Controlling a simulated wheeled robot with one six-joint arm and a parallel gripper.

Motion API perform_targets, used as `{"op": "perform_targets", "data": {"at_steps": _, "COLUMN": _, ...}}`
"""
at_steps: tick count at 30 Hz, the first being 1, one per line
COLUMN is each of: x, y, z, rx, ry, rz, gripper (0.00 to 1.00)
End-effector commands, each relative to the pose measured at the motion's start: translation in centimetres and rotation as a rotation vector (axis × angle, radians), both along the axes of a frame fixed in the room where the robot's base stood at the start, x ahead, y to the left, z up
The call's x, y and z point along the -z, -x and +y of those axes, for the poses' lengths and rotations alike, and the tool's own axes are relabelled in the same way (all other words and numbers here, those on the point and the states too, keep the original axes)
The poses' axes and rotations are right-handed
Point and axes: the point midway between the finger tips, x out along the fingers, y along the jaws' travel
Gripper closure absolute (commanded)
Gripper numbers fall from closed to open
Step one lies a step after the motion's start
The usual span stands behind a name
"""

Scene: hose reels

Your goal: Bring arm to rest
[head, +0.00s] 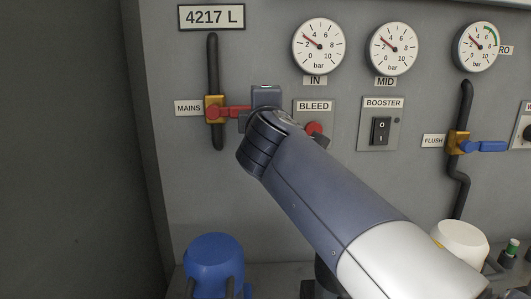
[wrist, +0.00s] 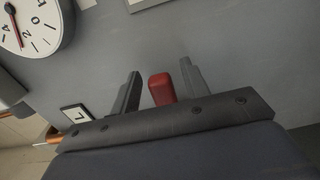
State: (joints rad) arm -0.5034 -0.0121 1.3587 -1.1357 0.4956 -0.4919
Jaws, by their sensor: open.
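My arm reaches across the panel in the head view, and my gripper (head: 250,114) is near the free end of the red MAINS lever (head: 234,112). The lever lies horizontal, pointing right from its brass valve body (head: 214,110) on a dark pipe. In the wrist view my gripper (wrist: 160,72) is open, with a finger on each side of a red handle end (wrist: 161,88). Small gaps show between the handle and the fingers. The wrist and gripper hide part of the panel in the head view.
The BOOSTER switch (head: 381,131) and blue FLUSH lever (head: 488,146) are to the right. Gauges line the top. A blue rounded object (head: 214,262) and a white one (head: 461,242) stand below.

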Motion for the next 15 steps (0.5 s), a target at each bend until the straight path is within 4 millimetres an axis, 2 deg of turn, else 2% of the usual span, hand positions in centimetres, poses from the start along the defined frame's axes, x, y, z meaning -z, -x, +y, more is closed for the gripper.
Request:
{"op": "perform_targets", "data": {"at_steps": 5, "x": 0.4, "y": 0.1, "z": 0.0, "rx": 0.0, "ry": -0.02, "rz": 0.001, "gripper": 0.56}}
{"op": "perform_targets", "data": {"at_steps": 11, "x": 0.2, "y": 2.3, "z": -0.1, "rx": -0.003, "ry": -0.022, "rz": -0.001, "gripper": 0.56}}
{"op": "perform_targets", "data": {"at_steps": 15, "x": 0.2, "y": 4.7, "z": -0.1, "rx": -0.004, "ry": -0.023, "rz": 0.0, "gripper": 0.56}}
